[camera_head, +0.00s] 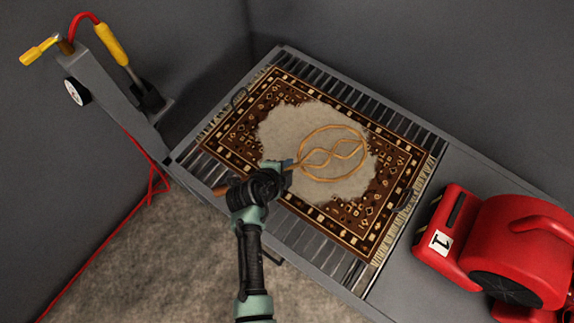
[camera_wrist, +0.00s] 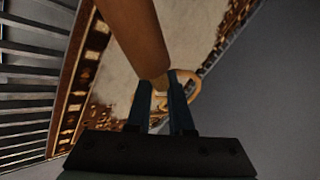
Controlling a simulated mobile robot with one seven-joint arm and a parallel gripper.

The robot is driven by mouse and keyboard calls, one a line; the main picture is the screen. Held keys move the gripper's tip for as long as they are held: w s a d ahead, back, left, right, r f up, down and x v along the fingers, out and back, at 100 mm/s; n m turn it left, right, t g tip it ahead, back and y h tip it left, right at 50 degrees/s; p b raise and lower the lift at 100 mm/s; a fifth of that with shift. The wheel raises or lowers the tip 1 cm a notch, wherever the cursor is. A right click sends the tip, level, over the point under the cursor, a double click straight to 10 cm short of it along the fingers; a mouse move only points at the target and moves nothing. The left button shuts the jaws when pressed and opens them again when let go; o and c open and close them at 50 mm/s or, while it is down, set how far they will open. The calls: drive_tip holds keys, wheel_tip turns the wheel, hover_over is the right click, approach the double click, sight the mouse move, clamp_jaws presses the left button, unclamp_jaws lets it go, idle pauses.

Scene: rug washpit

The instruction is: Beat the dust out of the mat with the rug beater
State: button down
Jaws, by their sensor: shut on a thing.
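The mat (camera_head: 280,96), brown with a patterned border and fringed ends, lies flat on a slatted rack. A large pale grey dust patch (camera_head: 285,130) covers its middle. My gripper (camera_head: 288,165) is shut on the rug beater's brown handle, which also shows large in the wrist view (camera_wrist: 135,35). The rug beater (camera_head: 335,127) has a looped tan head that appears over the dust patch. I cannot tell whether the head touches the mat. In the wrist view my gripper's dark fingers (camera_wrist: 160,105) close around the handle, and part of the tan loop shows behind them.
A red blower (camera_head: 520,245) marked 1 stands on the grey bench right of the mat. A grey post (camera_head: 115,105) with a yellow-handled sprayer and red hose (camera_head: 150,185) stands at left. Dark walls close off the back. Bare floor (camera_head: 150,265) lies in front.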

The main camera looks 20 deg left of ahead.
wheel_tip(320, 180, down, 4)
drive_tip(key=b, duration=0.4)
drive_tip(key=shift+f, duration=0.15)
wheel_tip(320, 180, up, 5)
drive_tip(key=p, duration=0.3)
drive_tip(key=shift+p, duration=0.4)
drive_tip(key=shift+f, duration=0.1)
wheel_tip(320, 180, down, 6)
drive_tip(key=b, duration=0.6)
drive_tip(key=shift+f, duration=0.2)
wheel_tip(320, 180, up, 5)
drive_tip(key=p, duration=0.3)
drive_tip(key=shift+f, duration=0.1)
drive_tip(key=shift+f, duration=0.1)
